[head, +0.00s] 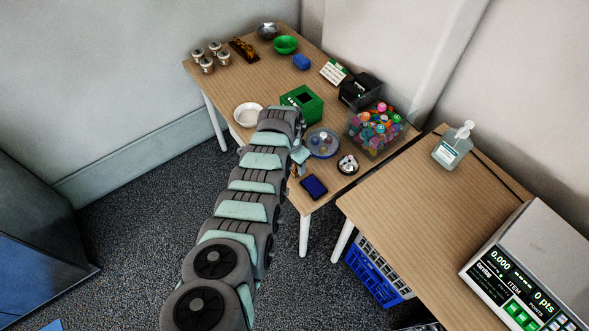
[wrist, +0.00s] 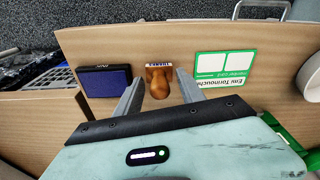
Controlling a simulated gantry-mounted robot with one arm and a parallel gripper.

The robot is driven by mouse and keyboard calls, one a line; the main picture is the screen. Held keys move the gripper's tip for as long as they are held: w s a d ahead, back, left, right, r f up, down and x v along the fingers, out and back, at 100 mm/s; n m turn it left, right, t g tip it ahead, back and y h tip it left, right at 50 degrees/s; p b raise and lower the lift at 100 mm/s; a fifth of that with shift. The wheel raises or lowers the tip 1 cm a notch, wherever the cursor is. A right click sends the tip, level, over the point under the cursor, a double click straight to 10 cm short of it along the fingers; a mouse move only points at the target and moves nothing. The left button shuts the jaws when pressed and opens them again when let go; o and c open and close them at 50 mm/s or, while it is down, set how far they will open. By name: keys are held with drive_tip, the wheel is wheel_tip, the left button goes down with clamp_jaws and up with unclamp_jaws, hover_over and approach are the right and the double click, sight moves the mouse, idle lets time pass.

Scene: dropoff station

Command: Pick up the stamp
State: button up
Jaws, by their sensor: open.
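The stamp (wrist: 158,83) has a brown wooden handle and a pale label strip with dark lettering. In the wrist view it is on the wooden table, between the two fingers of my gripper (wrist: 158,84). The fingers are open, with a gap on each side of the stamp. In the head view a small brown part of the stamp (head: 294,171) seems to show beside my arm, mostly hidden. A blue ink pad (wrist: 104,82) in a dark case lies left of the fingers; it also shows in the head view (head: 314,187).
A green and white name card (wrist: 224,68) lies right of the fingers. A white bowl (head: 248,114), a green box (head: 302,103), a round blue-rimmed tray (head: 323,143) and a clear bin of colourful items (head: 376,130) stand on the same table (head: 232,77). The table's edge is close by.

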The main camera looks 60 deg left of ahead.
clamp_jaws()
idle(0.4)
